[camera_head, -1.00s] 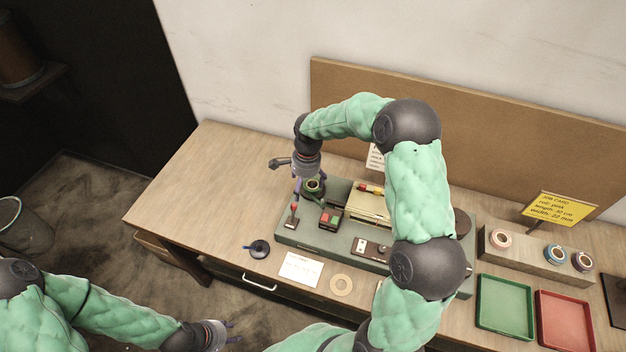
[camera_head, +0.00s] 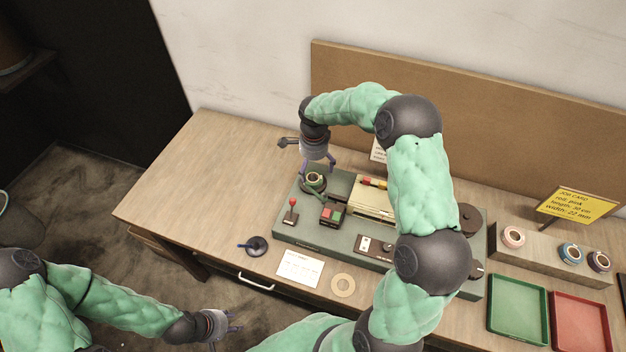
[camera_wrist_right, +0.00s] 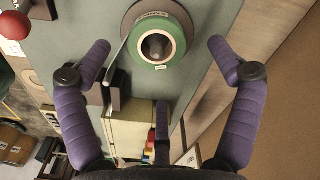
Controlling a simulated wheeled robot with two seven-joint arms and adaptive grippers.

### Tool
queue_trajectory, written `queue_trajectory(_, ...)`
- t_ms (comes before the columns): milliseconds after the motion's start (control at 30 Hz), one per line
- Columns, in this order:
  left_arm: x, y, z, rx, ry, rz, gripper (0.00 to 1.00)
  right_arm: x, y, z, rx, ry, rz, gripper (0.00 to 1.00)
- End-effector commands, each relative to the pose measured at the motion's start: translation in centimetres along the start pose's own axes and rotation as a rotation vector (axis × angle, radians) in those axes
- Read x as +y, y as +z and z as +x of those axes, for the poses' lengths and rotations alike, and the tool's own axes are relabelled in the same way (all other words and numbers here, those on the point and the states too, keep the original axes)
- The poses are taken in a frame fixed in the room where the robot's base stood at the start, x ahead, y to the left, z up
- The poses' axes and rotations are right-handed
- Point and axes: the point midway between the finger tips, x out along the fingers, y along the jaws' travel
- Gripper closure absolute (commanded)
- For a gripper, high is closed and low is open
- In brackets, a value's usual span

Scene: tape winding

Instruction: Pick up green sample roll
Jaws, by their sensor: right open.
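The green sample roll (camera_head: 312,187) sits around a spindle on the left part of the grey-green machine (camera_head: 410,265). In the right wrist view its green ring (camera_wrist_right: 178,47) is near the top middle, with a pale core and a dark disc behind it. My right gripper (camera_head: 318,166) is just above the roll in the head view. In the wrist view its purple fingers (camera_wrist_right: 158,62) are spread wide on both sides, clear of the roll, with a third finger below. My left gripper (camera_head: 236,321) is empty, away from the table at the lower left, its fingers apart.
A red-knobbed lever (camera_head: 292,211) and a red-green button box (camera_head: 332,213) stand close to the roll. Other rolls (camera_head: 513,237) sit on a wooden block at right, behind green (camera_head: 491,327) and red trays (camera_head: 555,342).

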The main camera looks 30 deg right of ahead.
Motion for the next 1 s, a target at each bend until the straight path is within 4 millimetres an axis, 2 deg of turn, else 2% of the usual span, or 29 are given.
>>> queue_trajectory(200, -0.2, 0.0, 0.6, 0.0, 0.0, 0.0, 0.6, 0.2, 0.4, 3.2, -0.001, 0.004, 0.0, 0.08)
queue_trajectory(300, -0.2, 0.0, 0.7, 0.0, 0.0, 0.0, 0.6, 0.2, 0.3, 4.2, 0.0, 0.003, 0.0, 0.08)
queue_trajectory(533, -0.2, 0.0, 0.7, 0.0, 0.0, 0.0, 0.6, 0.1, 0.3, 4.4, 0.0, 0.0, 0.0, 0.08)
queue_trajectory(567, -0.2, 0.0, 0.7, 0.0, 0.0, 0.0, 0.6, 0.1, 0.3, 4.4, 0.0, 0.001, 0.0, 0.11)
queue_trajectory(700, -0.2, 0.0, 0.7, 0.0, 0.0, 0.0, 0.6, 0.1, 0.3, 4.4, 0.0, 0.001, 0.0, 0.51)
queue_trajectory(767, -0.2, 0.0, 0.7, 0.0, 0.0, 0.0, 0.6, 0.1, 0.3, 4.4, 0.0, 0.001, 0.0, 0.64)
queue_trajectory(1000, -0.2, 0.0, 0.7, 0.0, 0.0, 0.0, 0.6, 0.2, 0.4, 4.4, -0.001, 0.001, 0.0, 0.65)
